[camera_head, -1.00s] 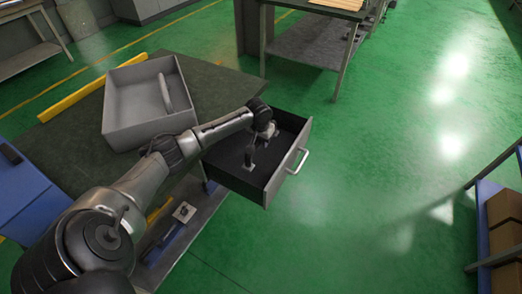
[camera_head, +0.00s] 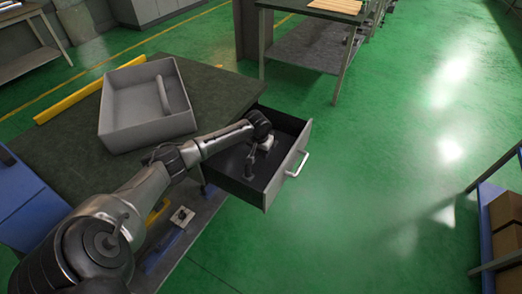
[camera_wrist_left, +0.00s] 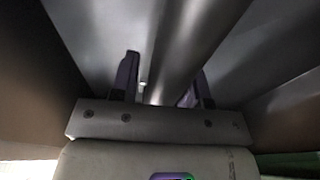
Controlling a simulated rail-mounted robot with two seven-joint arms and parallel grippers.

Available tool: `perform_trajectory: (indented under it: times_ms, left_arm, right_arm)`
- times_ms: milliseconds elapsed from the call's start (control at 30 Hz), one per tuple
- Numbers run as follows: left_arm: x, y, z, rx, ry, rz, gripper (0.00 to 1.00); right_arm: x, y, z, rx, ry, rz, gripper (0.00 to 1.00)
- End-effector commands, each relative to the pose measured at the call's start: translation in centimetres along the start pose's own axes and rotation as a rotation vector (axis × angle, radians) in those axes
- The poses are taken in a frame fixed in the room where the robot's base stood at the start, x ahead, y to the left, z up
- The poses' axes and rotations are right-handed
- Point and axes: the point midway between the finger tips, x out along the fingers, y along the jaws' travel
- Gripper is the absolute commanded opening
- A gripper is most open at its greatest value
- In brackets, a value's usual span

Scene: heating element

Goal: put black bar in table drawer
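The table drawer (camera_head: 287,170) is pulled open on the right side of the dark table (camera_head: 85,150). My left gripper (camera_head: 250,168) is down inside the drawer. In the left wrist view a long, shiny dark grey bar (camera_wrist_left: 188,45), seemingly the black bar, runs between the fingers of my left gripper (camera_wrist_left: 166,78). The fingers stand apart, with a narrow gap beside the left finger; the bar partly covers the right one. The bar cannot be made out in the head view. My right gripper is not in view.
A grey open box (camera_head: 120,130) with a long curved grey piece (camera_head: 163,95) inside stands on the table. A yellow strip (camera_head: 88,88) lies along its far edge. A lower shelf is under the table. The green floor right of the drawer is clear.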

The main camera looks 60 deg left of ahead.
Motion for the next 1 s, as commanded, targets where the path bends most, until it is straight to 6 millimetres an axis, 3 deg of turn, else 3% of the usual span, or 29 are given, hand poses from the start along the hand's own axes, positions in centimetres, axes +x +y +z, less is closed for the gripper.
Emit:
perform_trajectory:
  times_ms: [100,400,1000]
  left_arm:
    - [0.0,0.0,0.0,0.0,0.0,0.0,0.53]
    - [-0.3,-0.1,-0.1,0.0,0.002,-0.001,0.53]
    - [-10.3,-0.1,-0.1,0.001,0.0,0.0,0.53]
  right_arm:
    - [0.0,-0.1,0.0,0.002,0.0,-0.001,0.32]
    - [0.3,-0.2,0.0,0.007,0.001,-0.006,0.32]
    - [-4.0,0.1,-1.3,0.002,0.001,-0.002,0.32]
